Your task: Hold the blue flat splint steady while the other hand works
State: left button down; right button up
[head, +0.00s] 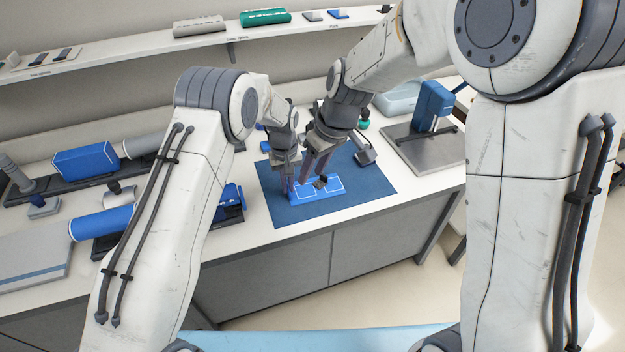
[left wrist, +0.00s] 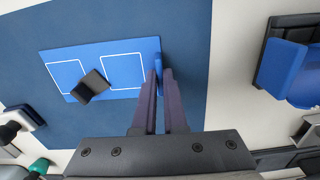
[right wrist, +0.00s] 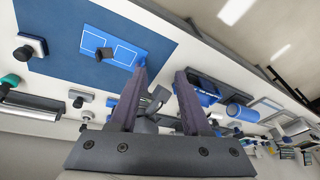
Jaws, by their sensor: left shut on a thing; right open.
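The blue flat splint (head: 334,188) lies on a dark blue mat (head: 284,211) on the counter. White outlined rectangles mark its face, and a small dark block (left wrist: 93,86) sits on it. My left gripper (left wrist: 161,76) is shut on the splint's raised blue end; this end also shows in the right wrist view (right wrist: 141,61). My right gripper (right wrist: 160,72) is open and empty, above the mat close to the splint. In the head view the right fingers partly overlap the splint, and its contact with them cannot be told.
A blue device on a grey base plate (head: 441,149) stands right of the mat. Blue rolls and cushions (head: 86,161) fill the left counter. A shelf (head: 150,57) runs along the back wall. The mat's front area is clear.

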jog(key=t, duration=0.2)
send_near(323, 174)
notch_tip(323, 174, up, 3)
jog(key=d, duration=0.1)
jog(key=x, duration=0.7)
jog(key=s+x, duration=0.1)
jog(key=x, duration=0.3)
jog(key=shift+w+a+f, duration=0.1)
jog(key=shift+a+f, duration=0.05)
jog(key=shift+f, duration=0.25)
jog(key=shift+c, duration=0.3)
grip_shut()
